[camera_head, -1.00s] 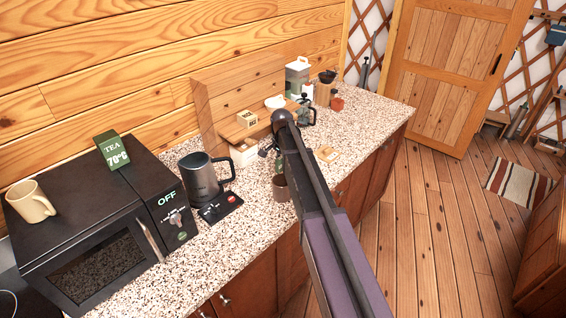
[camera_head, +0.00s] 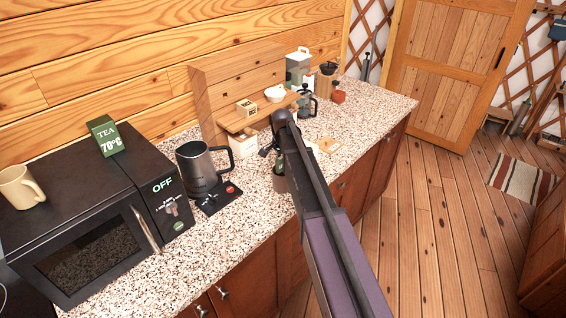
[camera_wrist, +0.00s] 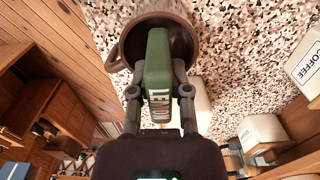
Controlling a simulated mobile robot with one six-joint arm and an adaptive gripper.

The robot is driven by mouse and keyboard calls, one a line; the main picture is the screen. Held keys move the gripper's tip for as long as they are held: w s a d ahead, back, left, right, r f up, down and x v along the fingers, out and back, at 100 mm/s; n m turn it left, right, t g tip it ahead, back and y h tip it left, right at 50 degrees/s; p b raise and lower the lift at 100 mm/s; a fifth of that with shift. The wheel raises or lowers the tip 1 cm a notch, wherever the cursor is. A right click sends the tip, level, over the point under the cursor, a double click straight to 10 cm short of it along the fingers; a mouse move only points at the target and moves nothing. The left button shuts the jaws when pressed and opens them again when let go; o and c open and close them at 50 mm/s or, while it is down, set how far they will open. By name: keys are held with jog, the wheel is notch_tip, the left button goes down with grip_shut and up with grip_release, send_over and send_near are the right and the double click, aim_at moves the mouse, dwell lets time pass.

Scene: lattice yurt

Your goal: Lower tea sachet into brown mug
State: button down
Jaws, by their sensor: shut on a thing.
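A green tea sachet (camera_wrist: 158,55) overlaps the mug's opening. My gripper (camera_wrist: 158,82) is shut on the sachet, with a finger on each side of it. I cannot tell how far the sachet is inside the mug. In the head view the mug (camera_head: 279,184) is mostly hidden behind my arm, with a bit of the green sachet (camera_head: 278,167) at its top.
A black kettle (camera_head: 201,171) on its base stands left of the mug. A microwave (camera_head: 85,225) carries a cream mug (camera_head: 20,187) and a green tea sign (camera_head: 104,136). Behind are a wooden shelf (camera_head: 240,122) and a French press (camera_head: 307,103). Counter is clear in front of the kettle.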

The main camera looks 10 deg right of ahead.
jog(key=shift+f+b, duration=1.2)
jog(key=shift+f, duration=0.2)
jog(key=c, duration=0.5)
grip_release()
jog(key=shift+r, duration=0.1)
notch_tip(320, 180, up, 2)
jog(key=shift+r+p, duration=0.1)
jog(key=shift+p, duration=1.1)
jog(key=s+f+n+b, duration=0.1)
jog(key=s+n, duration=0.9)
jog(key=s, duration=1.9)
jog(key=shift+s+d+n, duration=0.15)
jog(key=shift+d+n, duration=0.05)
jog(key=shift+n, duration=0.2)
